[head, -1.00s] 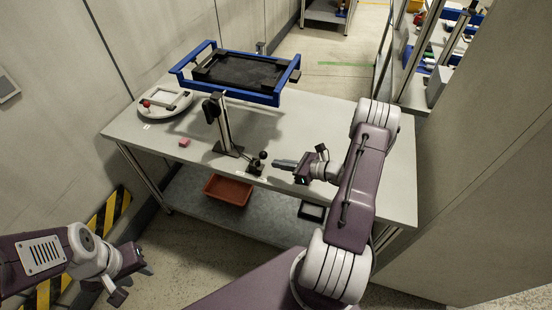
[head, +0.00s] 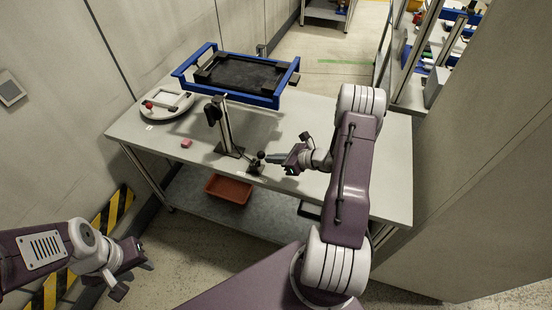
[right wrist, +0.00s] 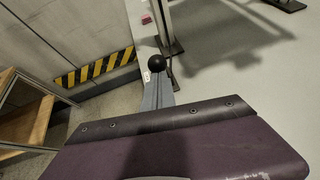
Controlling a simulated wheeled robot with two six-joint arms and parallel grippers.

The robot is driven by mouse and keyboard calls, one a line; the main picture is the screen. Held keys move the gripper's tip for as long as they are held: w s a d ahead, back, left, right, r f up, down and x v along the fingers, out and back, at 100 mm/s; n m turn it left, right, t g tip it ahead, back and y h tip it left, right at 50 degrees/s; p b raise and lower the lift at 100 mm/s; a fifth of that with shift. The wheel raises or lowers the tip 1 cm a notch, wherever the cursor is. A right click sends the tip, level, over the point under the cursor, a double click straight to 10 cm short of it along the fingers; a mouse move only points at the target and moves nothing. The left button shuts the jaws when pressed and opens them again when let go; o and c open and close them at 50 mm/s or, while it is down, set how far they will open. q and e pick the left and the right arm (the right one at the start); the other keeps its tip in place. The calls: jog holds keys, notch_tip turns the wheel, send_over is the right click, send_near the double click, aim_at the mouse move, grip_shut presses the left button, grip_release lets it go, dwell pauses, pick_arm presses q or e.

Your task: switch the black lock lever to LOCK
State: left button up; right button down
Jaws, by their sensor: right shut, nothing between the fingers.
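The black lever with a ball knob (head: 261,155) stands on a small dark base (head: 256,167) near the table's front edge. My right gripper (head: 268,158) is shut and empty, its fingertips close beside the knob on the right. I cannot tell whether they touch. In the right wrist view the black knob (right wrist: 157,63) shows just beyond the tips of the grey fingers (right wrist: 158,90); the lever's lower part is hidden behind them. The lever's marking is too small to read. My left gripper (head: 140,262) hangs at lower left, away from the table; its jaws are unclear.
A pink block (head: 186,143) and a white round device with a red knob (head: 167,105) lie to the left. A red bin (head: 228,190) sits below. The table's right side is clear.

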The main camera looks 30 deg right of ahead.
aim_at(262, 156)
jog(key=w+a+r+g+h+p, duration=0.1)
jog(key=p, duration=0.2)
jog(key=w+a+r+g+h+p, duration=0.1)
jog(key=w+r+g+p, duration=0.1)
jog(key=p, duration=0.1)
jog(key=shift+a+r+h, duration=0.3)
jog(key=shift+a+h, duration=0.05)
jog(key=shift+h, duration=0.05)
jog(key=shift+w+a+f+n+g+h+p, duration=0.2)
jog(key=shift+w+a+g+h+p, duration=0.45)
jog(key=shift+p, duration=1.2)
jog(key=shift+w+a+f+n+g+h+p, duration=0.2)
jog(key=shift+w+a+g+p, duration=0.75)
jog(key=shift+p, duration=0.85)
jog(key=shift+w+a, duration=0.1)
jog(key=shift+w, duration=0.3)
jog(key=shift+r, duration=0.1)
